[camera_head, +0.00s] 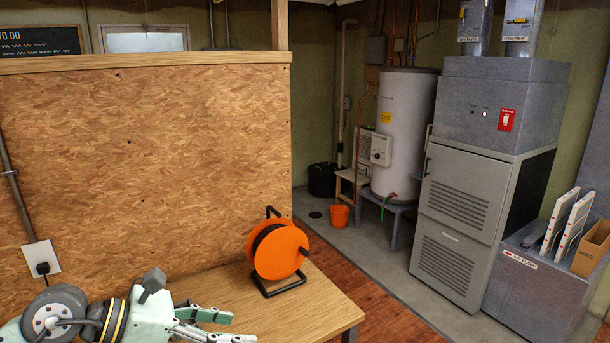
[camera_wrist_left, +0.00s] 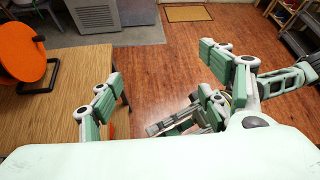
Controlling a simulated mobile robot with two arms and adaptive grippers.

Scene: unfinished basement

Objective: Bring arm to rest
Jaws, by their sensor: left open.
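My left arm comes in at the lower left of the head view. Its pale green gripper (camera_head: 238,328) is over the near part of the wooden bench (camera_head: 320,310), pointing right. In the left wrist view this gripper (camera_wrist_left: 160,90) is open, with nothing between its fingers. The bench edge and the brown floor show below it. More pale green, jointed robot parts (camera_wrist_left: 285,82) show at the right of the wrist view; I cannot tell clearly which are my right gripper. My right arm does not show in the head view.
An orange cable reel (camera_head: 280,250) stands on the bench, just beyond the left gripper; it also shows in the wrist view (camera_wrist_left: 18,52). A chipboard wall (camera_head: 150,160) rises behind the bench. A grey furnace (camera_head: 460,210) and water heater (camera_head: 400,130) stand farther back.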

